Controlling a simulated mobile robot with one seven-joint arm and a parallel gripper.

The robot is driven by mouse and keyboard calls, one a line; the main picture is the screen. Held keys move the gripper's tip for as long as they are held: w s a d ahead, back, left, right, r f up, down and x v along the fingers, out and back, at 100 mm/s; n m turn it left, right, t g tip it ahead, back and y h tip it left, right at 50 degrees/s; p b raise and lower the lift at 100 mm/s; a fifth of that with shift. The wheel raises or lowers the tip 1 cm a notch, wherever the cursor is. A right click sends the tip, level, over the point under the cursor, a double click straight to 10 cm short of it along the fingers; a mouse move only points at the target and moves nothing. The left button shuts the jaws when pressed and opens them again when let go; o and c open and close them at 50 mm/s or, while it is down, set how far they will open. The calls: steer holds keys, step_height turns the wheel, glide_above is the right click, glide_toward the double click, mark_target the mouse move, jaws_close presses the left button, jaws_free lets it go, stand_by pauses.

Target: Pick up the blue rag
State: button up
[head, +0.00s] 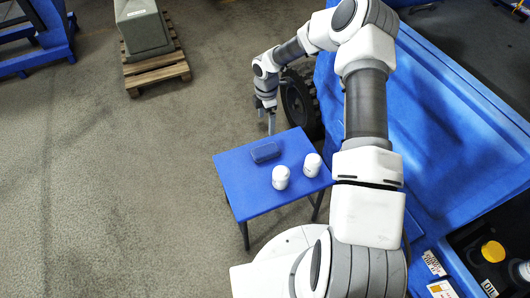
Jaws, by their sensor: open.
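The blue rag (265,151) appears as a dark blue, rounded bundle on the blue table (238,183), near its far edge. My gripper (270,128) hangs pointing down just beyond the far edge of the table, a little past the rag and apart from it. The gripper is open, and I see nothing between its fingers. The fingers are small in this view.
Two white containers (280,177) (312,165) stand on the table nearer me. A dark tyre (299,103) and a large blue structure (455,130) are at the right. A wooden pallet (156,71) carries a grey block (143,30) at the back. The left floor is clear.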

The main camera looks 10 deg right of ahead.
steer(key=b, duration=0.3)
glide_above(265, 150)
steer(key=f, duration=1.1)
steer(key=shift+w+d+f, duration=0.1)
steer(key=shift+w+d, duration=0.1)
steer(key=shift+d, duration=0.05)
steer(key=f, duration=0.3)
steer(key=f+b, duration=0.1)
steer(key=f, duration=0.1)
steer(key=shift+s+a+f, duration=0.15)
steer(key=shift+s, duration=0.1)
steer(key=c, duration=1.2)
